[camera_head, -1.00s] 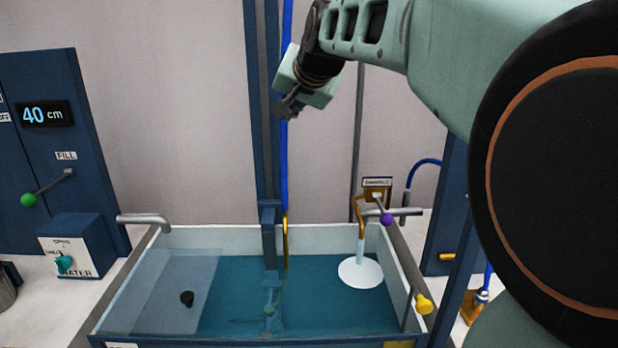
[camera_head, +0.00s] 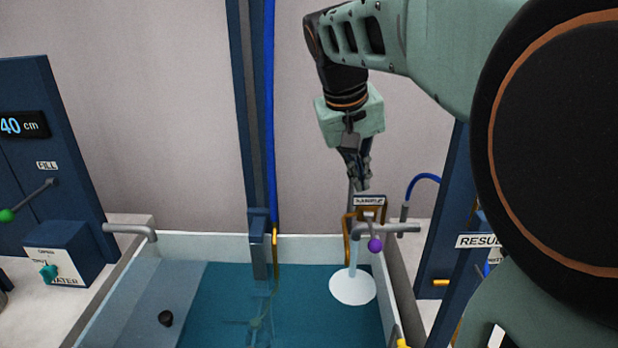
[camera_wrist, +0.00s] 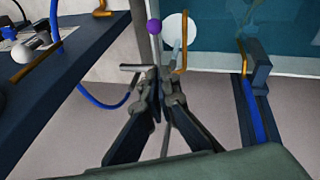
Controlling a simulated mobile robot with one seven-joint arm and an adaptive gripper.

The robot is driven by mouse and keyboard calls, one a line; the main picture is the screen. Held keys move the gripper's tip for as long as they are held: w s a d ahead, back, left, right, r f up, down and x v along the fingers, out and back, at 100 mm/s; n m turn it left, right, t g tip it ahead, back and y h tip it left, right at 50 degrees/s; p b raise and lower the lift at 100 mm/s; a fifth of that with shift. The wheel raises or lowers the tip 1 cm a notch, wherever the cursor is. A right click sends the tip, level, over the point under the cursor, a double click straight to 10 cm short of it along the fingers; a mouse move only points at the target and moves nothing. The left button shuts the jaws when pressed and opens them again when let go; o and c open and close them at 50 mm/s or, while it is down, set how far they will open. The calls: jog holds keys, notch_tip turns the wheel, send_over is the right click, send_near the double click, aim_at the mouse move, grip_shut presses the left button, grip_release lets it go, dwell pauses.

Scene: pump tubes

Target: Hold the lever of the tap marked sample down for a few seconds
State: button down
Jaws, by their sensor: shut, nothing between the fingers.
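The tap marked sample has a small label plate (camera_head: 369,201) at the back right of the water tank. Its lever ends in a purple knob (camera_head: 375,245), which hangs in front of the grey pipe. In the wrist view the purple knob (camera_wrist: 154,27) shows just beyond my fingertips. My gripper (camera_head: 362,186) points down above the sample label, apart from the lever. In the wrist view my gripper (camera_wrist: 160,75) has its fingers together, with nothing held between them.
The tank (camera_head: 190,245) holds blue-green water, with a white disc (camera_head: 352,287) below the tap. A blue upright column (camera_head: 250,120) stands left of my gripper. A blue hose (camera_head: 420,180) curves at the right. The fill lever's green knob (camera_head: 7,215) is far left.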

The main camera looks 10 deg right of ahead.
jog(key=shift+f, duration=0.1)
send_over(372, 239)
jog(key=w+a, duration=0.2)
notch_tip(372, 239, down, 10)
jog(key=r, duration=0.1)
jog(key=s+f, duration=0.1)
jog(key=d+f, duration=0.1)
jog(key=shift+s+f, duration=0.4)
jog(key=shift+s+d+f, duration=0.1)
jog(key=shift+f, duration=0.2)
jog(key=shift+f, duration=0.15)
